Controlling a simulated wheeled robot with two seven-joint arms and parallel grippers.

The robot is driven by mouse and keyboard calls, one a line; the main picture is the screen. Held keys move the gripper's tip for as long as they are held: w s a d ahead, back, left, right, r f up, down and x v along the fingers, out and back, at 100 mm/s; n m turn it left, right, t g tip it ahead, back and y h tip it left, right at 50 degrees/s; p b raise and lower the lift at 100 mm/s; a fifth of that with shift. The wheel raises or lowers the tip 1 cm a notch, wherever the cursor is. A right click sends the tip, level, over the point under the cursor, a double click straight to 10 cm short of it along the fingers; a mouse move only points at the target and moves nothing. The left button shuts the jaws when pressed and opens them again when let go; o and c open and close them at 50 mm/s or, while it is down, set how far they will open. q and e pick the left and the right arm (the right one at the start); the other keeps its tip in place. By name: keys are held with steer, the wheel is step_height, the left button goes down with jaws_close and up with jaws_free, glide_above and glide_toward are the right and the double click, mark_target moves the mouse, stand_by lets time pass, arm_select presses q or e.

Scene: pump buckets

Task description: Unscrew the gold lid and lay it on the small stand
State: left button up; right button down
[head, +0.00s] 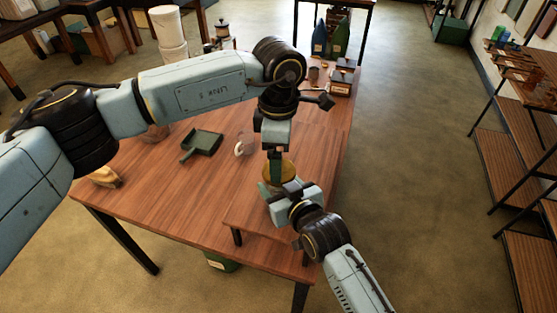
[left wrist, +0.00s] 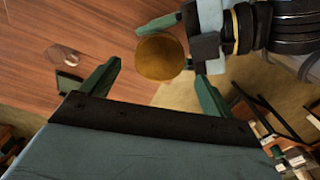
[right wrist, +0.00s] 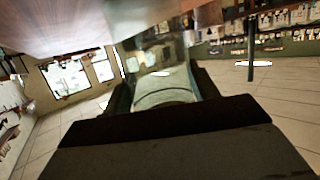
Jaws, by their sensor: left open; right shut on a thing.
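The round gold lid (head: 289,171) is on top of a jar near the table's right side; it also shows in the left wrist view (left wrist: 160,57). My left gripper (head: 275,158) points down over the lid. Its fingers are open, one on each side of the lid with gaps, in the left wrist view (left wrist: 158,73). My right gripper (head: 280,192) comes from the front and is shut on the pale, glassy jar (right wrist: 165,90), seen between its fingers in the right wrist view. The jar is mostly hidden in the head view. I cannot tell for sure which thing is the small stand.
A low wooden platform (head: 240,214) with short legs is at the table's front right. A pale round item (head: 244,145) lies left of the lid, and a dark green dustpan (head: 202,143) farther left. Small boxes (head: 341,82) are at the back right. The table (head: 150,210) is clear at front left.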

mark_target(279, 189)
arm_select(q)
steer(key=shift+r, duration=0.3)
steer(key=shift+c, duration=0.4)
steer(key=m, duration=0.2)
steer(key=r+m, duration=0.1)
steer(key=m, duration=0.4)
steer(key=shift+r+m, duration=0.4)
steer(key=m, duration=0.2)
steer(key=r+m, duration=0.1)
steer(key=m, duration=0.4)
steer(key=shift+r+m, duration=0.3)
steer(key=shift+m, duration=0.1)
steer(key=shift+f, duration=4)
